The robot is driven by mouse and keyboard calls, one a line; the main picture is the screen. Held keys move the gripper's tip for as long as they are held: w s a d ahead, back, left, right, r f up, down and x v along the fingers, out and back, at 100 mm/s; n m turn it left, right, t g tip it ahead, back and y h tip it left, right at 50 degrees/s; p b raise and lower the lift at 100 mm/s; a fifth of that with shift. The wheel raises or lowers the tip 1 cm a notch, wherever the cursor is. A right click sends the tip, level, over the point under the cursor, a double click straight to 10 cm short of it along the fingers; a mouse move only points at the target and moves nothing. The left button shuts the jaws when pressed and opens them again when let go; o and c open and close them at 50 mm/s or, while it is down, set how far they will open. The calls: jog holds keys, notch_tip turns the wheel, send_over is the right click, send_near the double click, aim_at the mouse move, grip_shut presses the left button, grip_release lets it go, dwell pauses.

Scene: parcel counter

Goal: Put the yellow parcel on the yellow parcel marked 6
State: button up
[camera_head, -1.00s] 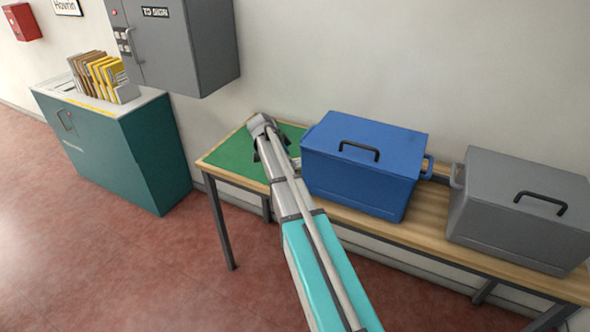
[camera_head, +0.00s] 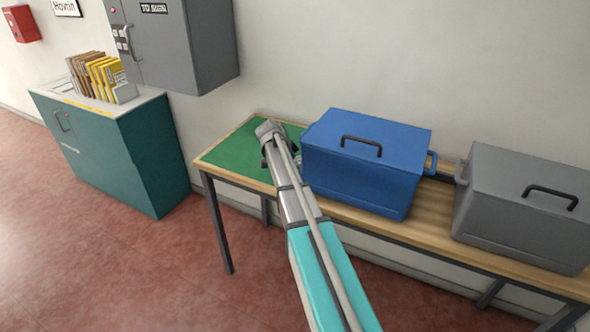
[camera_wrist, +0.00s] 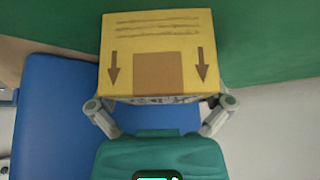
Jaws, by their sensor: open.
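A yellow parcel (camera_wrist: 155,40) fills the upper middle of the wrist view. Its face has dark text lines, two brown arrows and a brown square. My gripper (camera_wrist: 160,104) is open, with one finger at each side of the parcel's lower edge. I cannot tell whether the fingers touch it. In the head view my gripper (camera_head: 272,152) is low over the green mat (camera_head: 232,158), just left of the blue box; my arm hides the parcel there. No number 6 is readable on any parcel in view.
The blue lidded box (camera_head: 362,165) stands close right of my gripper and also shows in the wrist view (camera_wrist: 55,120). A grey box (camera_head: 520,215) is further right on the table. A teal cabinet (camera_head: 110,150) with upright files (camera_head: 97,75) and a grey wall cabinet (camera_head: 190,45) are left.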

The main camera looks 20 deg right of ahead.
aim_at(297, 160)
dwell(0.5)
jog(key=c, duration=1)
jog(key=shift+w+r, duration=0.1)
jog(key=shift+r, duration=0.15)
jog(key=shift+c, duration=0.2)
jog(key=shift+w+a+r+p, duration=0.1)
jog(key=shift+r+p, duration=0.3)
jog(key=shift+p, duration=0.25)
notch_tip(297, 160, up, 6)
jog(key=p, duration=0.6)
jog(key=shift+r, duration=0.1)
jog(key=w+a, duration=0.4)
jog(key=w, duration=0.1)
jog(key=w+a, duration=0.4)
jog(key=w, duration=0.1)
jog(key=w+a, duration=0.4)
jog(key=w, duration=0.1)
jog(key=shift+w+f, duration=0.2)
